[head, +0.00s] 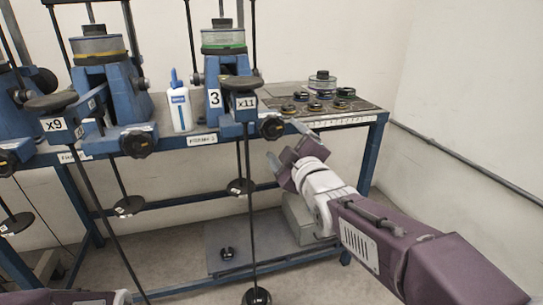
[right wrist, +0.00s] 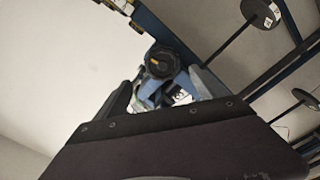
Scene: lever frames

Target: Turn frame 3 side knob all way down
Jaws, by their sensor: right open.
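Frame 3 (head: 213,97) is a blue lever frame with a white "3" plate, standing at the middle of the bench. Its black round side knob (head: 271,128) sticks out near the bench front, right of the "x11" block. The knob also shows in the right wrist view (right wrist: 162,62), ahead of and between the two fingers, with an orange mark on its face. My right gripper (head: 267,172) is open and empty, just below the knob and apart from it in the head view. It also shows in the right wrist view (right wrist: 161,88).
A lever rod with a black weight (head: 242,187) hangs left of my right gripper. A white glue bottle (head: 180,106) stands left of frame 3. Several small round parts lie on a dark mat (head: 352,113) at right. Another frame's knob (head: 137,143) is further left.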

